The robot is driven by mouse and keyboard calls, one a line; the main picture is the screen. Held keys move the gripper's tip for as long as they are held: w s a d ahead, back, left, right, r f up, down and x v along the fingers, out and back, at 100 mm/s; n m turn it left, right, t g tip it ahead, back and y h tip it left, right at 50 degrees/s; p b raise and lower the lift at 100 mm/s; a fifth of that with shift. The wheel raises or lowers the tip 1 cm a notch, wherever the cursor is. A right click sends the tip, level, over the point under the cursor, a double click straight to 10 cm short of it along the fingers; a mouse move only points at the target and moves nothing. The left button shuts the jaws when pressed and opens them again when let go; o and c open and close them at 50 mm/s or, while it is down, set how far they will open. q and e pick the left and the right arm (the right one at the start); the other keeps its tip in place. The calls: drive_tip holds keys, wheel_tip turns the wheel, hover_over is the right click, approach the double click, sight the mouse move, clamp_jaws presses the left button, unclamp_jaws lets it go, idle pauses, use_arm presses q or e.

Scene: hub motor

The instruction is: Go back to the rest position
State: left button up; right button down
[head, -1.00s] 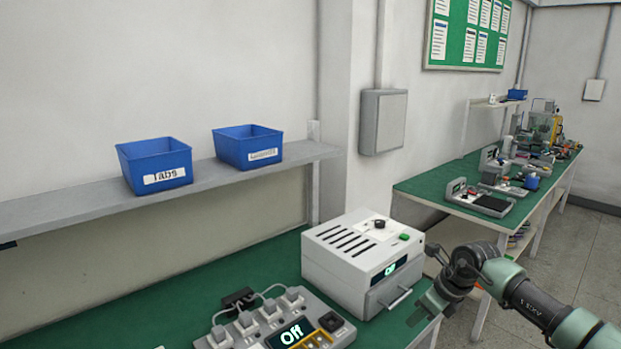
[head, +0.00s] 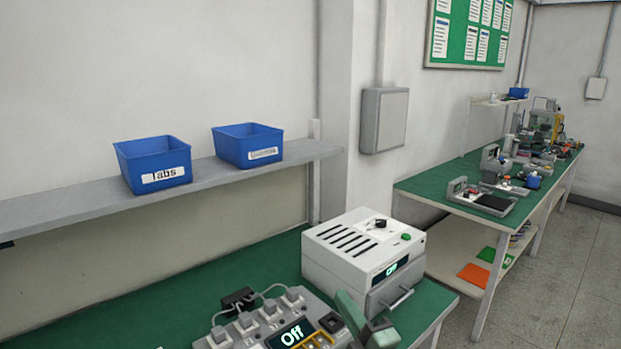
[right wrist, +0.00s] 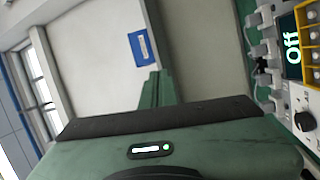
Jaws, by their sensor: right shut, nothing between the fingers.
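My right gripper (head: 350,313) shows at the bottom of the head view, a green shape in front of the white box and over the right end of the grey control panel. In the right wrist view its green fingers (right wrist: 156,90) are together, with nothing between them. Most of my right arm is out of the head view. My left gripper is not in view.
The white box (head: 345,243) with a drawer handle and the grey panel reading "Off" (head: 291,336) stand on the green bench (head: 225,290). Two blue bins (head: 153,168) (head: 247,147) sit on the shelf (head: 60,207). Another bench (head: 425,186) stands at right.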

drive_tip(key=s+d+f+m+g+h, duration=0.5)
drive_tip(key=s+d+f+m+h, duration=0.45)
drive_tip(key=d+f+m, duration=0.3)
drive_tip(key=s+d+f+m+g+y, duration=0.1)
drive_tip(key=s+f+m+g, duration=0.3)
drive_tip(key=s, duration=0.8)
drive_tip(key=s+f+m+g+y, duration=0.1)
drive_tip(key=s+f+m+g, duration=0.1)
drive_tip(key=s+f+g, duration=0.7)
drive_tip(key=s+f+t, duration=0.1)
drive_tip(key=s+f, duration=0.1)
drive_tip(key=f, duration=1)
drive_tip(key=s+f+t, duration=0.1)
drive_tip(key=s+f, duration=0.1)
drive_tip(key=f, duration=0.9)
drive_tip(key=s+d+f+g, duration=0.1)
drive_tip(key=s+d+f, duration=0.2)
drive_tip(key=s+f, duration=1.4)
drive_tip(key=shift+s+d+f+h, duration=0.15)
drive_tip(key=shift+s+f+h, duration=0.1)
drive_tip(key=shift+h, duration=0.1)
